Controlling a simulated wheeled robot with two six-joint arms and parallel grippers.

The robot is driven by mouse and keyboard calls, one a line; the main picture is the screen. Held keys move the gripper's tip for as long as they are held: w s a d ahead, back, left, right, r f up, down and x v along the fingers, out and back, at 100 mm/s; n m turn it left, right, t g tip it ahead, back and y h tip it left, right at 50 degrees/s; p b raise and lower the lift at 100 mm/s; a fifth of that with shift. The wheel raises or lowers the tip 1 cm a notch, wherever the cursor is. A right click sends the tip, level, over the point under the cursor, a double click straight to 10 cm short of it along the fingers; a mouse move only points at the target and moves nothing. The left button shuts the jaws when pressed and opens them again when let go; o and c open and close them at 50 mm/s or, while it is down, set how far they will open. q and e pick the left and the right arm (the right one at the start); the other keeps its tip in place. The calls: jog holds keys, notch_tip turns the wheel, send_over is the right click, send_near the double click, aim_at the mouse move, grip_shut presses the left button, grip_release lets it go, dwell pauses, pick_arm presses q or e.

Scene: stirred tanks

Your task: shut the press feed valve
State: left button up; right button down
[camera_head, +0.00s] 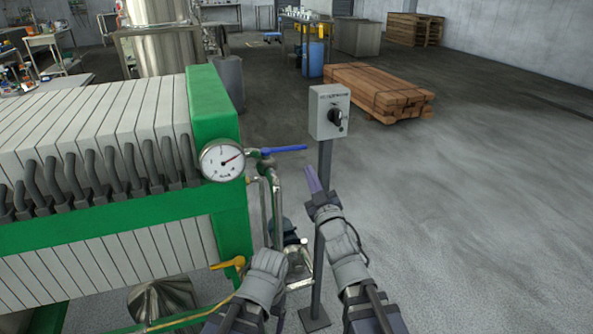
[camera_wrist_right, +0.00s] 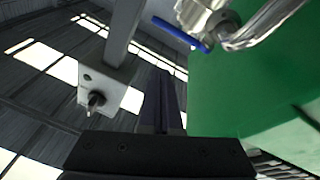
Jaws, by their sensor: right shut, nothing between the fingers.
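A valve with a blue lever (camera_head: 283,149) sits on the steel pipe (camera_head: 276,200) beside the green filter press (camera_head: 222,135). The lever sticks out level to the right. Blue lever (camera_wrist_right: 180,33) and pipe also show at the top of the right wrist view. A yellow lever (camera_head: 229,263) is lower on the press; no label shows which valve is the feed valve. My right gripper (camera_head: 312,178) is shut and empty, right of and below the blue lever, apart from it. Its closed fingers show in the wrist view (camera_wrist_right: 163,105). My left arm is low in front of the press; its fingertips cannot be made out.
A grey switch box (camera_head: 330,112) with a black knob stands on a post (camera_head: 322,220) close to my right gripper. A pressure gauge (camera_head: 222,160) is on the press corner. Stacked timber (camera_head: 375,90) lies farther back. The floor at right is clear.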

pick_arm(q)
jog(key=f+b, duration=0.1)
jog(key=s+f, duration=0.1)
jog(key=shift+f+b, duration=0.3)
jog(key=shift+b, duration=0.1)
pick_arm(e)
jog(key=f+m, duration=0.1)
jog(key=m, duration=0.1)
jog(key=s+f+m+h, duration=0.1)
jog(key=s+a+f+m, duration=0.1)
jog(key=f+m, duration=0.1)
jog(key=shift+m+h, duration=0.3)
jog(key=shift+w, duration=0.1)
